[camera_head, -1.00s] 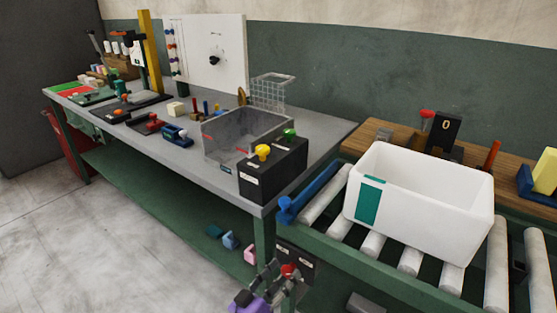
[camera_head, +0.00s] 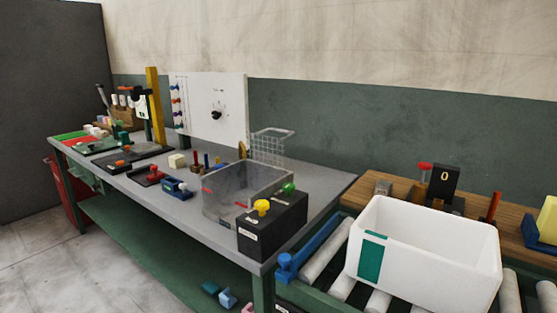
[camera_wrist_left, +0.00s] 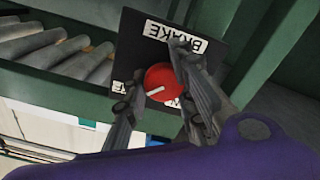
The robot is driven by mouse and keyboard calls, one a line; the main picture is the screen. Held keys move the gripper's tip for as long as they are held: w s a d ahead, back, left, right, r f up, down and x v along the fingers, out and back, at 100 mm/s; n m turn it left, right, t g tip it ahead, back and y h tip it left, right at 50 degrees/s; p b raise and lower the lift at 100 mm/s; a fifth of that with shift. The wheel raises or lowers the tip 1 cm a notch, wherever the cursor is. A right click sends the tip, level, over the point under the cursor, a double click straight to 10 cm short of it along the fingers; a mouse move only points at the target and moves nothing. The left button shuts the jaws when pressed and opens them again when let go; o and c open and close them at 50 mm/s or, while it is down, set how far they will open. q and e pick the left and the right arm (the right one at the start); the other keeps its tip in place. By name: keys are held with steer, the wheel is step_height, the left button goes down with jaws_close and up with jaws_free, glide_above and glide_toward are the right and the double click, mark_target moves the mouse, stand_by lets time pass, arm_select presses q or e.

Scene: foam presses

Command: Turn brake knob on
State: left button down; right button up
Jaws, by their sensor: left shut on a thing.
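The brake knob (camera_wrist_left: 164,80) is a round red knob with a white pointer line, on a black panel (camera_wrist_left: 136,48) under a white label reading BRAKE (camera_wrist_left: 175,36). The pointer line slants toward the lower left in the left wrist view. My left gripper (camera_wrist_left: 158,92) is shut on the knob, with one finger on each side of it. A second white label is partly hidden behind the fingers. The head view does not show the knob or either gripper.
The panel sits beside a green frame (camera_wrist_left: 65,118) and conveyor rollers (camera_wrist_left: 30,45). In the head view, a workbench (camera_head: 325,183) carries a clear bin (camera_head: 226,205) and a black button box (camera_head: 255,240). A white crate (camera_head: 435,275) stands on the rollers.

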arm_select(q)
steer(key=n, duration=0.2)
steer(key=shift+w+a+n+p, duration=0.1)
steer(key=shift+a+n+p, duration=0.15)
steer(key=shift+n+p, duration=0.05)
steer(key=n, duration=0.2)
steer(key=shift+f+n, duration=0.15)
steer(key=shift+n, duration=0.15)
steer(key=shift+f+n, duration=0.1)
steer(key=shift+n, duration=1)
steer(key=n+b, duration=0.1)
steer(key=n, duration=0.3)
steer(key=shift+a+f, duration=0.1)
steer(key=shift+f, duration=0.05)
steer(key=c, duration=1.5)
jaws_free()
steer(key=shift+o, duration=0.2)
